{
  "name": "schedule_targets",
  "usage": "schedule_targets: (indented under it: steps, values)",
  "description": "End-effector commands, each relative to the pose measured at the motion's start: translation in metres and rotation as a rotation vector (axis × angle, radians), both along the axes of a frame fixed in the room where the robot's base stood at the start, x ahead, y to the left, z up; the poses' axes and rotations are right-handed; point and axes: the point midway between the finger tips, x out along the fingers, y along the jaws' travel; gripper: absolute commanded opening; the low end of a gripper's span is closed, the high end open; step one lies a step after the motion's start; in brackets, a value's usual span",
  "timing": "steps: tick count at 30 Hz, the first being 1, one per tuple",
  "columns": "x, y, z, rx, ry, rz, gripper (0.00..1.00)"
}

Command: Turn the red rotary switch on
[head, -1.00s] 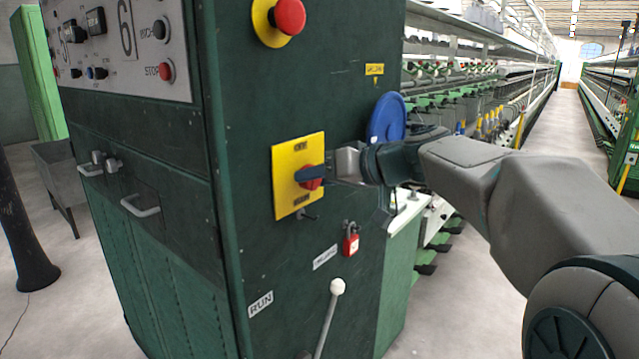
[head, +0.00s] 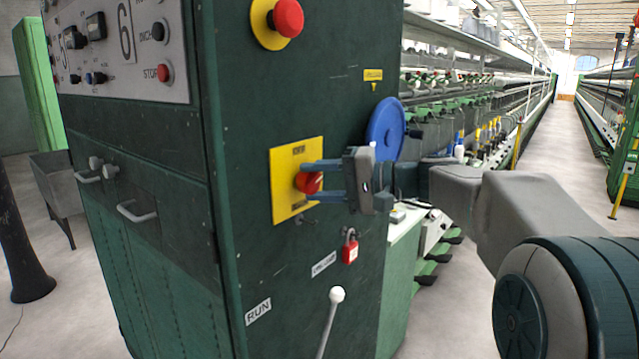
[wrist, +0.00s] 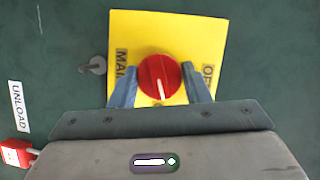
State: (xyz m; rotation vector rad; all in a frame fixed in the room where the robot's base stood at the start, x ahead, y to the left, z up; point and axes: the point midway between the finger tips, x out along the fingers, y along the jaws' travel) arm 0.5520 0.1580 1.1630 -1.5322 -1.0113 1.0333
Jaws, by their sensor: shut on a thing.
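The red rotary switch (head: 309,182) is a round knob on a yellow plate (head: 288,206) on the green cabinet side. In the wrist view the knob (wrist: 158,78) has a white pointer line that points down the picture, between the words MAIN at the left and OFF at the right. My gripper (head: 310,181) is shut on the knob, with one blue finger above it and one below in the head view. In the wrist view the fingers (wrist: 160,84) flank it left and right. The fingers hide part of the plate.
A red emergency button (head: 288,17) is above the plate. A blue disc (head: 386,130) is close behind my gripper. Below are a red padlock (head: 350,251) and a white-knobbed lever (head: 336,296). The aisle at right is open floor.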

Motion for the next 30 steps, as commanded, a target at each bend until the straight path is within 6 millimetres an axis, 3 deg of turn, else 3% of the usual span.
schedule_targets:
  steps: [12, 30]
  values:
    - [0.0001, -0.0001, -0.0026, 0.168, 0.219, 0.001, 0.2]
    - [-0.0001, 0.0004, -0.0032, 0.218, 0.286, 0.003, 0.2]
